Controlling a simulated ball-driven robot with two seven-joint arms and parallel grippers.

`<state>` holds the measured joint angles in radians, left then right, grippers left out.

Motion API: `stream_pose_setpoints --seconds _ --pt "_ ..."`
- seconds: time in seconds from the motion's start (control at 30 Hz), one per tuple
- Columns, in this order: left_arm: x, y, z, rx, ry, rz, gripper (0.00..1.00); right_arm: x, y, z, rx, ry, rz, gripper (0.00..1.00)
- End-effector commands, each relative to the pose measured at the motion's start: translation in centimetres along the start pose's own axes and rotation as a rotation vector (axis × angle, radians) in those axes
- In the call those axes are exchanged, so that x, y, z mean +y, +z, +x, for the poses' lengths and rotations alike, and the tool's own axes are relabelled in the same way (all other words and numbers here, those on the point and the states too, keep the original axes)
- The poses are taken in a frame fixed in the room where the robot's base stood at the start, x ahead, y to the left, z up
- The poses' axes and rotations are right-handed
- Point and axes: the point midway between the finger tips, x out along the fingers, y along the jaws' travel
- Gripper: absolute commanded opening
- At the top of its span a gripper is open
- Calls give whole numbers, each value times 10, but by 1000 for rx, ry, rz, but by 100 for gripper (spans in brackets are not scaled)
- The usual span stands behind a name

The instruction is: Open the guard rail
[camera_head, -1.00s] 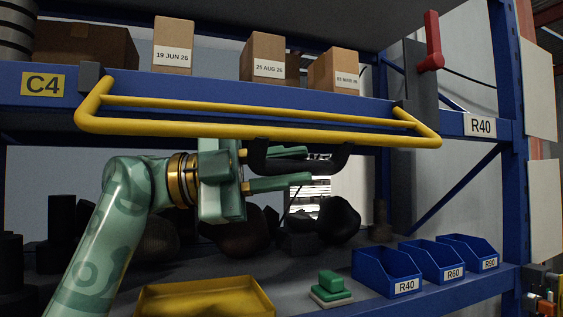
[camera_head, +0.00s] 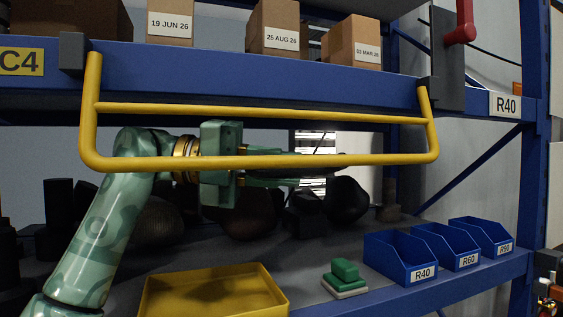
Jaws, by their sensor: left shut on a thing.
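The yellow guard rail (camera_head: 262,162) hangs from two dark brackets on the blue shelf beam. Its long lower bar is well below the beam, with a second bar (camera_head: 262,111) above it. My left gripper (camera_head: 300,169) is behind the lower bar, its green fingers pointing right. My right gripper is not in view.
Below are a yellow tray (camera_head: 215,297), a green block (camera_head: 345,271), blue bins (camera_head: 401,258) and dark lumpy objects (camera_head: 250,213). A red lever (camera_head: 463,25) is at upper right.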

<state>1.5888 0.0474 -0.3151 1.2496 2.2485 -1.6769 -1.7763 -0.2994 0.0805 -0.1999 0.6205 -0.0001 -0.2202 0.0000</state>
Motion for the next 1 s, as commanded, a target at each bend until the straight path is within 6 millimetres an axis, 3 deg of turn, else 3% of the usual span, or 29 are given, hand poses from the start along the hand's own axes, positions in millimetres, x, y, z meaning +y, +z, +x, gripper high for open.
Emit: stream_pose_setpoints --seconds 0.5,0.53,0.6,0.87,1.0 --pt "1 3 -1 -4 -1 -6 0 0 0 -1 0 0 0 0" --pt "1 3 -1 -4 0 -6 25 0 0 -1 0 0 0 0" --pt "1 3 -1 -4 -1 -6 41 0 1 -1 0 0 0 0" --pt "0 2 -2 -3 -1 -4 41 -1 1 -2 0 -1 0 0" --pt "0 3 -15 -6 1 -3 41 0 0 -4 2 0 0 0"
